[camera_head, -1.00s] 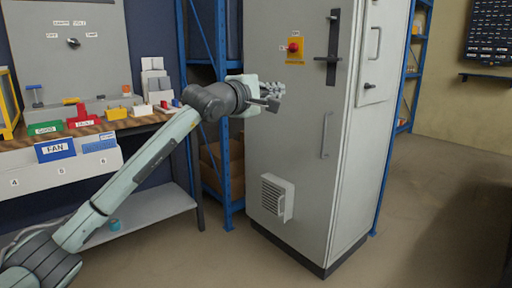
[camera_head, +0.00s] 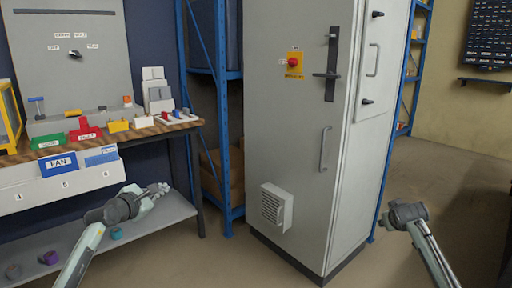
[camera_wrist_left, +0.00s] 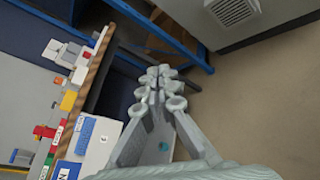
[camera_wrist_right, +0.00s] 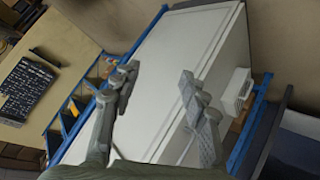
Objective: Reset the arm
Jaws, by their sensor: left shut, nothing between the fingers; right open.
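My left gripper (camera_head: 156,192) is low at the left in the head view, in front of the workbench's lower shelf. Its fingers are together and empty, as the left wrist view (camera_wrist_left: 158,85) also shows. My right arm comes in at the lower right of the head view, with the gripper end (camera_head: 404,214) right of the cabinet. In the right wrist view the right gripper (camera_wrist_right: 155,85) has its fingers spread with nothing between them. The tall grey cabinet (camera_head: 280,150) stands shut between the two arms, apart from both grippers.
A blue rack (camera_head: 225,110) stands between bench and cabinet. The cabinet has a red button (camera_head: 293,62) and a vent (camera_head: 276,207). Floor at right is clear.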

